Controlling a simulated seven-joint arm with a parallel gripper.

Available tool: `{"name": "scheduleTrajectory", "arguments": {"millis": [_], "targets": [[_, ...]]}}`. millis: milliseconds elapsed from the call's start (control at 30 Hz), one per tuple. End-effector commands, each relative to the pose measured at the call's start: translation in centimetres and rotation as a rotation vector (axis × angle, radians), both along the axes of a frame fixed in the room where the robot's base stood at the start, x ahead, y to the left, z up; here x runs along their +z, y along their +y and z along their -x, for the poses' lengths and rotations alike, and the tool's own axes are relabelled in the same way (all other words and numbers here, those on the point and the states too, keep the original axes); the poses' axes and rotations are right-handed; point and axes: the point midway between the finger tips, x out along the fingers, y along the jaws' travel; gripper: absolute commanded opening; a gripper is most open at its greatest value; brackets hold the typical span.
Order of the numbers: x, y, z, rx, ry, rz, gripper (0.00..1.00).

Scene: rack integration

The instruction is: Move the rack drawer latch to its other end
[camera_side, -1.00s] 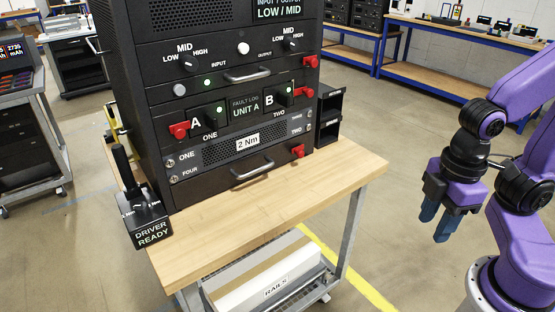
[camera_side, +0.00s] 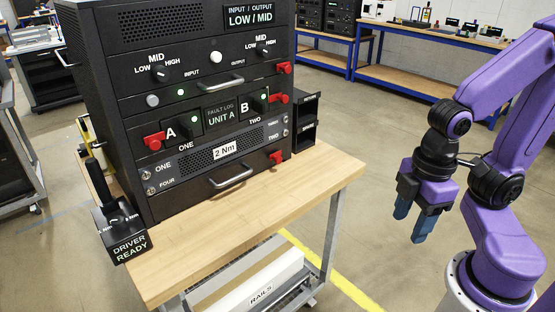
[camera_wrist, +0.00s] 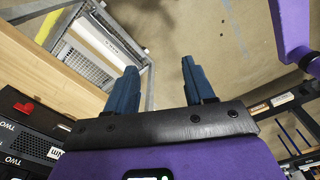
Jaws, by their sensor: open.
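The black rack (camera_side: 130,100) stands on a wooden bench in the side view. A red latch (camera_side: 276,158) sits at the right end of the bottom drawer (camera_side: 190,195), which has a silver handle (camera_side: 232,176). Other red latches show higher on the right edge (camera_side: 284,68) and beside the B unit (camera_side: 278,98), and one beside the A unit (camera_side: 154,141). I cannot tell which one the task means. My gripper (camera_side: 411,222) is open and empty, pointing down, well right of the rack and apart from it. Its blue fingers also show in the wrist view (camera_wrist: 160,88), with a red part (camera_wrist: 22,103) at the left edge.
The bench top (camera_side: 310,180) is clear in front of the rack. A driver holder (camera_side: 122,232) marked DRIVER READY stands at its left corner. A small black bin unit (camera_side: 303,122) stands right of the rack. A rails box (camera_side: 255,285) lies on the shelf below.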

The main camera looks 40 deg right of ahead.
Motion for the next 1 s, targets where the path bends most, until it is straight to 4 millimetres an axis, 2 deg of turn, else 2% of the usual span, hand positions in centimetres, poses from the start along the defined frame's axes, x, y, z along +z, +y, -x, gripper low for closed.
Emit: {"name": "scheduleTrajectory", "arguments": {"millis": [167, 333, 500, 667, 767, 1000], "targets": [[-1.4, 1.4, -3.3, -0.128, -0.054, -0.063, 0.53], [-3.5, 2.9, -9.2, -0.336, -0.152, -0.189, 0.53], [-5.5, 2.8, -15.2, -0.534, -0.244, -0.327, 0.53], [-7.2, 1.6, -20.3, -0.706, -0.324, -0.468, 0.53], [-8.2, 0.2, -23.1, -0.811, -0.369, -0.561, 0.53], [-10.0, -4.6, -28.2, -1.051, -0.465, -0.807, 0.53]]}}
